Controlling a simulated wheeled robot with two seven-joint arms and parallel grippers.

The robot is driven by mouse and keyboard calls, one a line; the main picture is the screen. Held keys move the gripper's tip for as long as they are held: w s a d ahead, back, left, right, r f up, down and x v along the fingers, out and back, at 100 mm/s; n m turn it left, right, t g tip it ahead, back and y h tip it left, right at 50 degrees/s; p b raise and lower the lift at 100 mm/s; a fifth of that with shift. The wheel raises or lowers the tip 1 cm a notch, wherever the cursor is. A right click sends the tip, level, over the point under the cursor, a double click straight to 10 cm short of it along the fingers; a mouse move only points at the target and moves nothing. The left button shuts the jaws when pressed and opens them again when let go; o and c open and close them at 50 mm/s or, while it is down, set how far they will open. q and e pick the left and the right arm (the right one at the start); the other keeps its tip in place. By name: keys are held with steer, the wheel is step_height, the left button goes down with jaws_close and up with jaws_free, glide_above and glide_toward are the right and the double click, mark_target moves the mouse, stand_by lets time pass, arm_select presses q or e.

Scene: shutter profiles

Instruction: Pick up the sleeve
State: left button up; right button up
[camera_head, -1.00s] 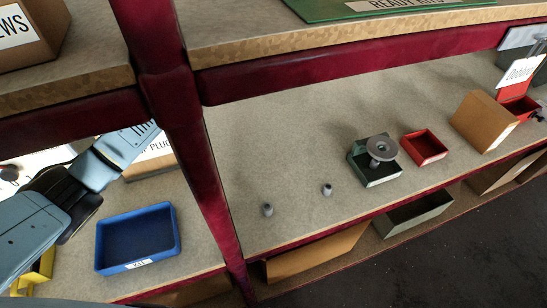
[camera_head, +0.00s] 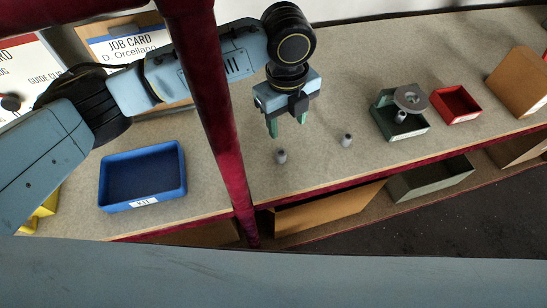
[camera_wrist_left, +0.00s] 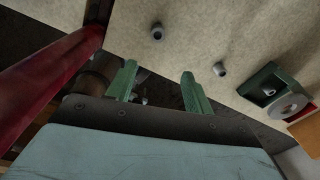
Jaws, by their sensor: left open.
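Two small grey cylindrical sleeves stand on the shelf: a left one (camera_head: 281,157) and a right one (camera_head: 346,140). Both also show in the left wrist view, one near the top (camera_wrist_left: 157,31) and one lower right (camera_wrist_left: 220,69). I cannot tell which one is meant. My left gripper (camera_head: 287,122) is open and empty, its green fingers pointing down above and behind the left sleeve, apart from it. In the left wrist view my left gripper (camera_wrist_left: 158,72) has its fingers spread with nothing between them. My right gripper is not in view.
A dark red post (camera_head: 215,110) stands left of my gripper. Left of it is a blue KIT tray (camera_head: 143,204). To the right are a green box (camera_head: 408,131) with a grey disc (camera_head: 411,97), a red bin (camera_head: 457,119) and a brown carton (camera_head: 520,80). The shelf around the sleeves is clear.

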mark_target(281, 152)
arm_select(q)
steer(key=shift+n+y, duration=0.3)
steer(key=shift+n, duration=0.1)
steer(key=f, duration=0.3)
steer(key=f+b, duration=0.1)
steer(key=f, duration=0.2)
steer(key=a+f, duration=0.1)
steer(key=f, duration=0.2)
steer(key=shift+f, duration=0.15)
steer(key=f, duration=0.1)
steer(key=f+b, duration=0.1)
steer(key=f, duration=0.1)
steer(key=shift+w+f, duration=0.3)
steer(key=shift+w, duration=0.05)
steer(key=shift+f, duration=0.35)
steer(key=c, duration=1.1)
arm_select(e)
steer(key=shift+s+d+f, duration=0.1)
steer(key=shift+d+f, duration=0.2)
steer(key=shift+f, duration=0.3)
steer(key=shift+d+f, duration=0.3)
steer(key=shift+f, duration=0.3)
